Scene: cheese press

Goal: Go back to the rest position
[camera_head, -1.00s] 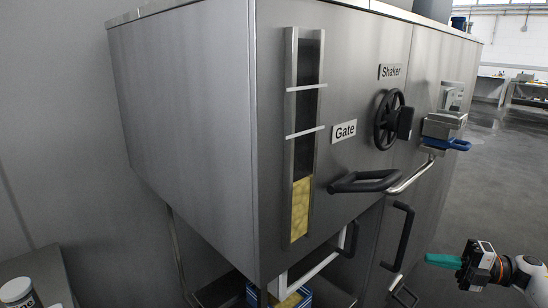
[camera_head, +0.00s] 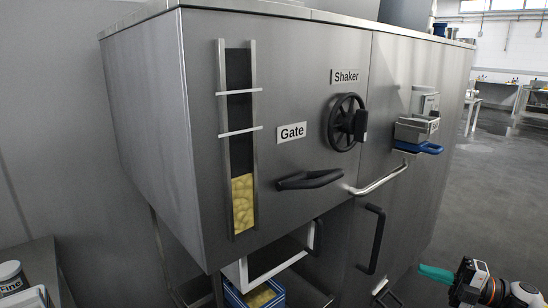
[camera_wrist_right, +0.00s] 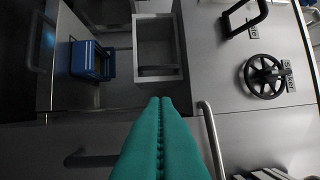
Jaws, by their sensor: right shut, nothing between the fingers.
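My right gripper (camera_head: 436,273) is at the lower right of the head view, in front of the steel cheese machine (camera_head: 150,120) and apart from it. Its teal fingers are closed together and empty. The right wrist view also shows the closed teal fingers (camera_wrist_right: 160,140), with the machine's front beyond them. My left gripper is not in view. The machine carries a black handle under the Gate label (camera_head: 309,180) and a black handwheel (camera_head: 345,122) under the Shaker label. A sight window (camera_head: 242,203) shows yellow curd at its bottom.
A blue container (camera_head: 232,297) with yellow contents sits under the machine, and it also shows in the wrist view (camera_wrist_right: 84,60). A labelled jar (camera_head: 12,278) stands at lower left. Open floor (camera_head: 480,200) lies to the right.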

